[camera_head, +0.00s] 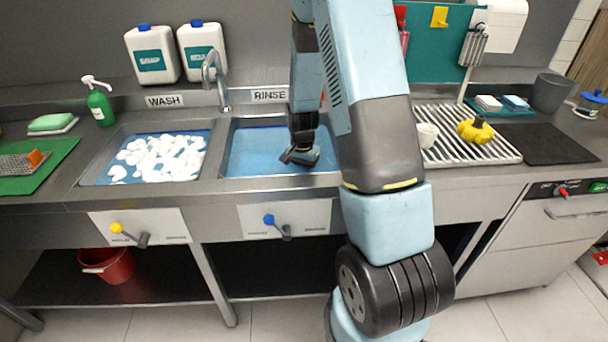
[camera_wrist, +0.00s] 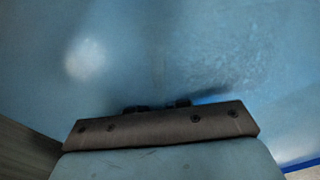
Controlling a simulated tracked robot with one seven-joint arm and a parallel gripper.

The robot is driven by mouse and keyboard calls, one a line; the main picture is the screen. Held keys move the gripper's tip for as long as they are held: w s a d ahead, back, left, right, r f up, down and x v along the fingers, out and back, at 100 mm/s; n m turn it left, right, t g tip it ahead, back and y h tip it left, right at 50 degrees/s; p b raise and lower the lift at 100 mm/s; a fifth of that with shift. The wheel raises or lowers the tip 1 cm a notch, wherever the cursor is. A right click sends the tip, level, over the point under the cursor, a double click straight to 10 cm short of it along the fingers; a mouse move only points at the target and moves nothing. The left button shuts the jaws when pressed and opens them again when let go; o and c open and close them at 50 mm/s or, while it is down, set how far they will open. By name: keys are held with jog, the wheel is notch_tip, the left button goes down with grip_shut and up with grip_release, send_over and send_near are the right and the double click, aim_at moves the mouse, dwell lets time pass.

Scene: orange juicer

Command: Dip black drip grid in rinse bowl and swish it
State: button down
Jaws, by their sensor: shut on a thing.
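The rinse bowl (camera_head: 232,140) is the right-hand sink, filled with blue water, under the RINSE label. My gripper (camera_head: 300,156) reaches down into its right side, low at the water. In the wrist view my gripper (camera_wrist: 157,107) shows as two dark finger ends beyond a dark bar with screws, over blue water. My gripper is shut. The black drip grid cannot be clearly made out in either view; what the fingers hold is hidden by the gripper and the water. A darker patch shows in the water by the fingers in the wrist view.
The wash sink (camera_head: 160,157) with white foam is to the left, and the tap (camera_head: 216,80) stands between the sinks. Right of my arm, a ribbed rack (camera_head: 470,148) holds a white cup (camera_head: 427,135) and a yellow piece (camera_head: 475,130). A grater (camera_head: 22,162) lies far left.

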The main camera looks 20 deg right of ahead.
jog(key=shift+w+a, duration=0.25)
jog(key=shift+a, duration=0.45)
jog(key=shift+w+a, duration=0.2)
jog(key=shift+a, duration=0.45)
jog(key=shift+s+d, duration=0.25)
jog(key=shift+d, duration=0.45)
jog(key=shift+s+d, duration=0.2)
jog(key=shift+d, duration=0.5)
jog(key=shift+s+d, duration=0.25)
jog(key=shift+d, duration=0.45)
jog(key=shift+r, duration=0.1)
notch_tip(320, 180, up, 16)
jog(key=shift+r, duration=0.1)
